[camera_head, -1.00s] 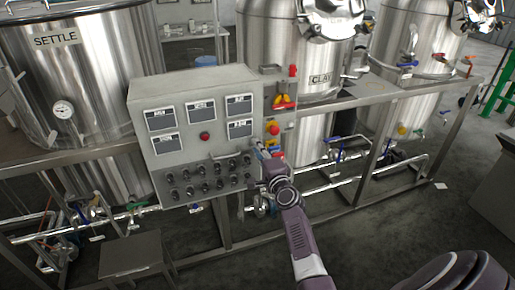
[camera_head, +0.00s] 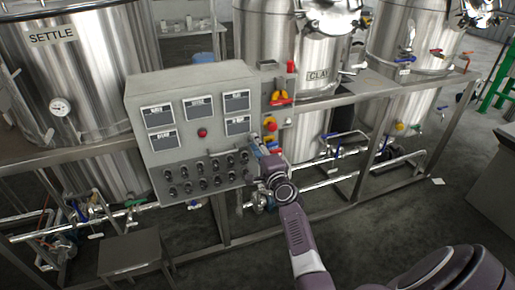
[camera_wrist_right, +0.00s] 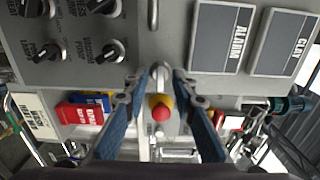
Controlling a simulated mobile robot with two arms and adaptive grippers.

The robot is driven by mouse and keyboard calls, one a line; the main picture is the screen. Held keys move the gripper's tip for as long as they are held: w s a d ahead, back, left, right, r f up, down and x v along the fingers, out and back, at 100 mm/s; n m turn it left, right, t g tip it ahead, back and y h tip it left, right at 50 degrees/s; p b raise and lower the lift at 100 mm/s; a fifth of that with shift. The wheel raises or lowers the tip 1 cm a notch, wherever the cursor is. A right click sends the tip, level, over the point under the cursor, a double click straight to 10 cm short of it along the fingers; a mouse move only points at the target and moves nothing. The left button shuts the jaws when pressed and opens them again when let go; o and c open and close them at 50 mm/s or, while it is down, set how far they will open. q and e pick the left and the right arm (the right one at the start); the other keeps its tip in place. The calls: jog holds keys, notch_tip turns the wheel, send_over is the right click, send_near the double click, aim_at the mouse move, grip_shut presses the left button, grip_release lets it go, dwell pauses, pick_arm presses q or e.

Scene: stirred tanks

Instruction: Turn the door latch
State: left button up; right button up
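The grey control box (camera_head: 222,80) stands in the middle of the head view, with its front panel facing me. In the right wrist view a small silver latch (camera_wrist_right: 160,72) sits at the panel's edge, between the fingertips. My right gripper (camera_wrist_right: 159,78) is open, with blue fingers on either side of the latch and visible gaps. In the head view my right gripper (camera_head: 257,150) is at the box's lower right edge, and it hides the latch there. My left gripper is not in view.
A red and yellow button (camera_wrist_right: 161,112) lies just beyond the latch, between the fingers. Several black knobs (camera_head: 201,168) cover the lower panel. A red-yellow switch (camera_head: 281,98) is right of the box. Steel tanks (camera_head: 75,85) stand behind the frame rail (camera_head: 340,104).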

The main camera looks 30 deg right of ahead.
jog(key=v, duration=1.2)
jog(key=shift+f, duration=0.1)
jog(key=s+a+f+n+g+y, duration=0.1)
jog(key=a+f+n+g+y, duration=0.2)
jog(key=f, duration=0.7)
jog(key=s+a+f+n+g, duration=0.15)
jog(key=a+f, duration=0.25)
jog(key=f, duration=0.7)
jog(key=s+a+f+n+g+y+b, duration=0.1)
jog(key=s+a+f+n, duration=0.2)
jog(key=f, duration=0.4)
jog(key=s+a+f+n+g, duration=0.2)
jog(key=s+f, duration=0.2)
jog(key=f, duration=0.3)
jog(key=s+a+f+n+g+y+b, duration=0.1)
jog(key=s+a+f+n, duration=0.1)
jog(key=s+a+f, duration=0.3)
jog(key=s+f+n+g, duration=0.2)
jog(key=s+f+n, duration=0.2)
jog(key=s+f, duration=0.3)
jog(key=s+f+n+g+b, duration=0.1)
jog(key=s+f+n+g, duration=0.2)
jog(key=s, duration=1.3)
jog(key=s+f+n+g, duration=0.3)
jog(key=s+f+n, duration=0.2)
jog(key=s+f, duration=0.5)
jog(key=shift+s+f+h, duration=0.3)
jog(key=shift+s+f, duration=0.1)
jog(key=shift+s, duration=0.55)
